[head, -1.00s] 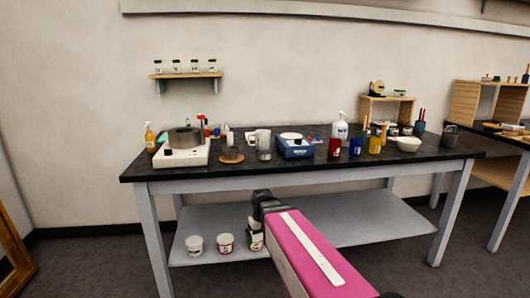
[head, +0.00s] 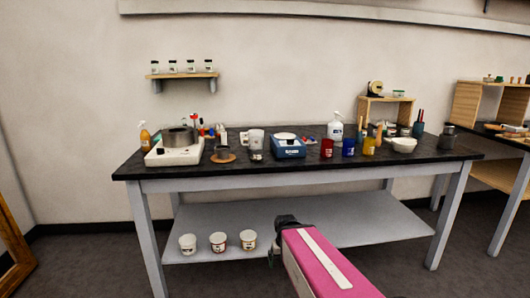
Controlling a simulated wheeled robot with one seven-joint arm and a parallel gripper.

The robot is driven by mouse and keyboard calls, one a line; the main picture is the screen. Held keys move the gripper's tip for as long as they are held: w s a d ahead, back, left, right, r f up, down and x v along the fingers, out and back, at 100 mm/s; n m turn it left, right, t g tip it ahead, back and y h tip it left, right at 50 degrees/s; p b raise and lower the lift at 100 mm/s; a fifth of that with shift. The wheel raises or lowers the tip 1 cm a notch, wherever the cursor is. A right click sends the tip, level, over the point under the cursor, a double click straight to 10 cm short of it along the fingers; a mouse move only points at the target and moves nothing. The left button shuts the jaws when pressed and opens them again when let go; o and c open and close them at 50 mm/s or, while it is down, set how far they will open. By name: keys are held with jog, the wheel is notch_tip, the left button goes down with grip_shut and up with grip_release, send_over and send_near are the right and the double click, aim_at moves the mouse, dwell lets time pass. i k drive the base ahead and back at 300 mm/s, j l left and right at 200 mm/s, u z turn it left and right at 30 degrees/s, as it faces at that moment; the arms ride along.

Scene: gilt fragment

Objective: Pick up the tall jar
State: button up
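I cannot tell for certain which thing is the tall jar. A clear upright vessel (head: 256,142) stands near the middle of the black tabletop, and a dark grey jar (head: 447,137) stands at the table's right end. Several small lidded jars (head: 190,66) stand in a row on the wall shelf. My gripper (head: 276,251) is in front of the table, lower than its top and apart from all of these. It is small and dark here, mostly hidden behind my pink arm link, and its fingers are not clear.
The black-topped table (head: 200,183) holds a white hotplate (head: 174,155) with a pot, a blue scale (head: 287,150), several coloured cups and a white bowl (head: 404,145). Three white tubs (head: 218,242) stand on the lower shelf (head: 345,222), whose right part is clear.

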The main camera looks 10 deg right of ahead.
aim_at(256, 144)
jog(key=l, duration=0.55)
jog(key=k+l, duration=0.15)
jog(key=l, duration=0.9)
